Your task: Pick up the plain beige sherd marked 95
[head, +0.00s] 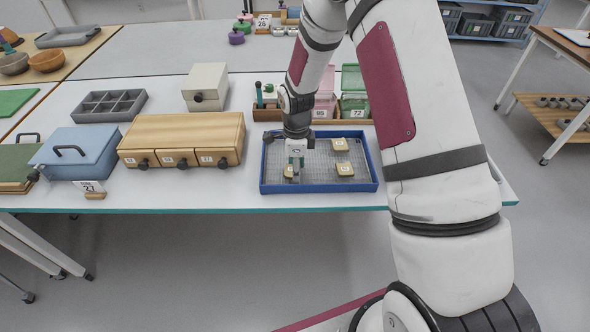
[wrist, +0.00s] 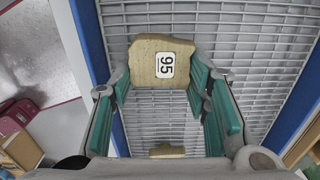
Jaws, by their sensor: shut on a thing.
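The plain beige sherd marked 95 (wrist: 152,62) sits between the fingertips of my gripper (wrist: 160,80) in the wrist view, its label facing the camera. My gripper is shut on it, one finger against each side. In the head view my gripper (head: 294,168) points down over the left part of the blue-rimmed tray (head: 320,189), with beige sherd (head: 288,171) showing at its fingertips. I cannot tell whether the sherd touches the tray's grid.
Two other labelled beige sherds, one farther back (head: 340,145) and one nearer (head: 345,169), lie in the tray's right part. A wooden drawer box (head: 182,140) stands left of the tray. Pink (head: 325,105) and green (head: 354,100) bins stand behind it.

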